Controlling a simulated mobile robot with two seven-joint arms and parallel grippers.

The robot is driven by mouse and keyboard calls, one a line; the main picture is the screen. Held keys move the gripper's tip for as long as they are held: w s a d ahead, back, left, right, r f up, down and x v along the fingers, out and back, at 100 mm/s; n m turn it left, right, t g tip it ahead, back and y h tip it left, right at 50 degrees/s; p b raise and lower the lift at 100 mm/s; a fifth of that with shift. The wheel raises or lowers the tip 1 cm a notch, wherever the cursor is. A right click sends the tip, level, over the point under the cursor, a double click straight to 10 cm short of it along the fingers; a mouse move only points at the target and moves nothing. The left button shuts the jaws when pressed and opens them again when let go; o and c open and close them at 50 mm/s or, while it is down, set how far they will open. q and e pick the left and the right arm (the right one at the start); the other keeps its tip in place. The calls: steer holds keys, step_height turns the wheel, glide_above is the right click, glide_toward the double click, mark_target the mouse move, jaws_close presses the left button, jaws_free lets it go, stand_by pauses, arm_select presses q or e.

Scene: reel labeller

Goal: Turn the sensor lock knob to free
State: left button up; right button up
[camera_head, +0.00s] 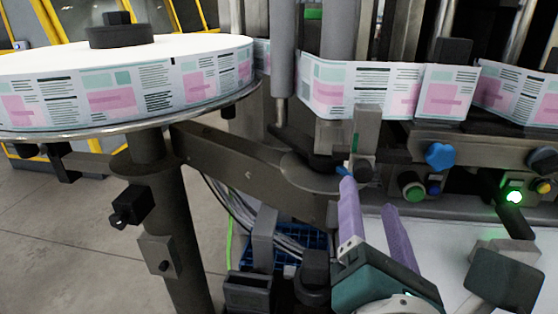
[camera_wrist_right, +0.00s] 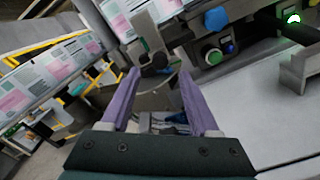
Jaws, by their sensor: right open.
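A grey upright sensor block (camera_head: 367,130) stands in front of the label web, with a small dark knob (camera_head: 363,171) at its lower end. This looks like the sensor lock knob, but I cannot read its setting. A small blue part touches its left side. My right gripper (camera_head: 368,195), with purple fingers, is open and empty just below and in front of the knob. In the right wrist view the dark knob (camera_wrist_right: 158,61) lies just beyond the gap between the fingertips (camera_wrist_right: 160,74). My left gripper is not in view.
A blue star knob (camera_head: 440,156), a green button (camera_head: 413,188) and a lit green button (camera_head: 514,197) sit to the right. A dark arm (camera_head: 245,165) crosses to the reel table (camera_head: 215,108). A grey-black box (camera_head: 503,278) stands at lower right.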

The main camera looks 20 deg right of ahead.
steer(key=v, duration=0.4)
steer(key=shift+s+a+b, duration=0.15)
steer(key=shift+s+b, duration=0.1)
steer(key=shift+b, duration=0.05)
